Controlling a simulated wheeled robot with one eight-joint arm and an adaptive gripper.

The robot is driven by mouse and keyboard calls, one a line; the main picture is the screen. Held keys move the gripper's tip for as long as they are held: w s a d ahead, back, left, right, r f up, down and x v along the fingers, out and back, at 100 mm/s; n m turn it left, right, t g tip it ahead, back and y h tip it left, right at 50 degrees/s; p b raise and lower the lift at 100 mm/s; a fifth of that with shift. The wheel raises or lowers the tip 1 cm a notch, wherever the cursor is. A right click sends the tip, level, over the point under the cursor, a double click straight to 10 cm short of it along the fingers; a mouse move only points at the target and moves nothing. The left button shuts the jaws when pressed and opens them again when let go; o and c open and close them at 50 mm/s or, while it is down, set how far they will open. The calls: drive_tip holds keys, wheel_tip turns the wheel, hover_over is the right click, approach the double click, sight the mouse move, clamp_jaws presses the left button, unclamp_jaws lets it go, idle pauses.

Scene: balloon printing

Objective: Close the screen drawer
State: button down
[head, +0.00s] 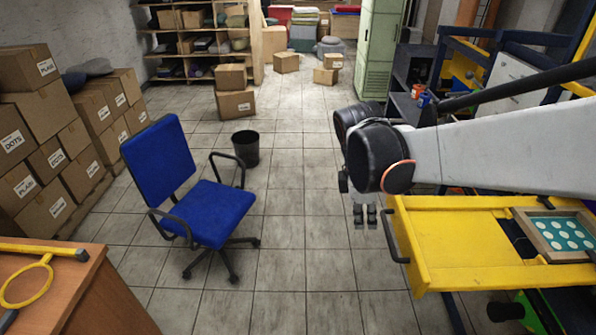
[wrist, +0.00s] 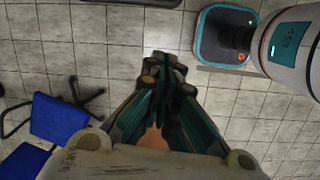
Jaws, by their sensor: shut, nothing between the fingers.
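The yellow screen drawer (head: 450,260) stands pulled out from the machine at the right in the head view. Its black handle (head: 393,235) is on the drawer's left end. A wood-framed screen with pale dots on teal (head: 562,235) lies at the drawer's right part. My gripper (head: 365,222) hangs pointing down, just left of the handle in the picture, with a small gap between them. Its fingers are shut and empty, and they also show in the wrist view (wrist: 165,68). My arm crosses above the drawer and hides part of the machine.
A blue office chair (head: 205,205) stands left of my gripper, with a black bin (head: 246,148) behind it. A wooden desk (head: 75,295) is at the lower left. Stacked cartons (head: 50,155) line the left wall. Tiled floor between chair and drawer is clear.

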drive_tip(key=w+d+f+n, duration=0.1)
drive_tip(key=d+f, duration=0.4)
drive_tip(key=f, duration=0.5)
drive_tip(key=shift+f+n+b, duration=0.3)
drive_tip(key=shift+f, duration=0.05)
drive_tip(key=shift+d, duration=0.15)
drive_tip(key=d+b, duration=0.5)
drive_tip(key=d, duration=4.8)
drive_tip(key=shift+d, duration=0.35)
drive_tip(key=shift+w, duration=0.1)
